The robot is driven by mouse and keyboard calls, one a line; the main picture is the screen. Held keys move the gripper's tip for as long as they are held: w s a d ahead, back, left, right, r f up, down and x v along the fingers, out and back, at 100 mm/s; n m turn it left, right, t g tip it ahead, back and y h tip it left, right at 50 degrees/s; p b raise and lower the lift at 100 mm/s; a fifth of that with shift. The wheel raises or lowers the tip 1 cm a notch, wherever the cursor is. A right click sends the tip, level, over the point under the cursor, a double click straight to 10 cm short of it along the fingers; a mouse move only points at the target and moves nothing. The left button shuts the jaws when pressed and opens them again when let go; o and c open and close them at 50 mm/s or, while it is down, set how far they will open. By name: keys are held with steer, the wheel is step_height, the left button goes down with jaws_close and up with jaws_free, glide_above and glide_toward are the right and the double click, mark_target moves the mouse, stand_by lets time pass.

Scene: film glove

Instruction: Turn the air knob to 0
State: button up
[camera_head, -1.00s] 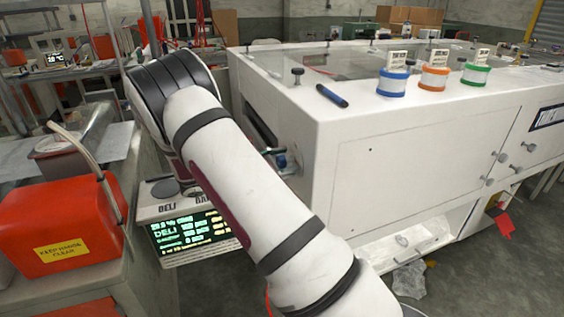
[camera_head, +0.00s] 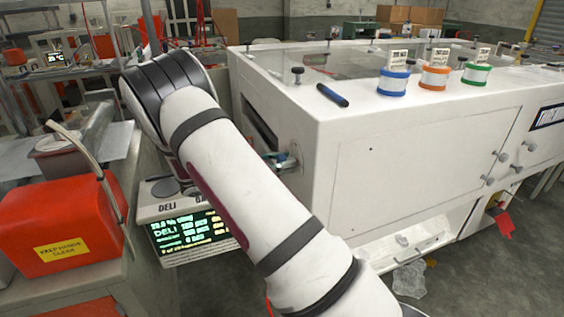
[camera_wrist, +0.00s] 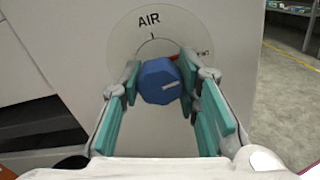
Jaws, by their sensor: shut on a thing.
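The air knob (camera_wrist: 160,82) is a blue, many-sided knob with a pale pointer line on its face, in the middle of the wrist view. The pointer line points to the right and slightly up. Behind it is a round white dial plate marked "AIR" (camera_wrist: 149,21), with a short tick under the word and a red mark to the knob's upper right. My gripper (camera_wrist: 162,80) has its teal-padded fingers on either side of the knob, shut on it. In the head view the gripper is at the white machine's left end, mostly hidden by my arm, and the knob cannot be made out.
The white machine (camera_head: 400,150) fills the right side. A scale with a lit display (camera_head: 188,232) stands below my arm. An orange box (camera_head: 60,215) is at left.

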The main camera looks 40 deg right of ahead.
steer(key=n, duration=0.4)
steer(key=shift+n, duration=0.3)
steer(key=n, duration=0.3)
steer(key=shift+n, duration=0.3)
steer(key=n, duration=0.3)
steer(key=shift+n, duration=2.1)
steer(key=o, duration=1.2)
steer(key=shift+a, duration=0.1)
steer(key=v, duration=1.2)
steer(key=shift+r, duration=0.1)
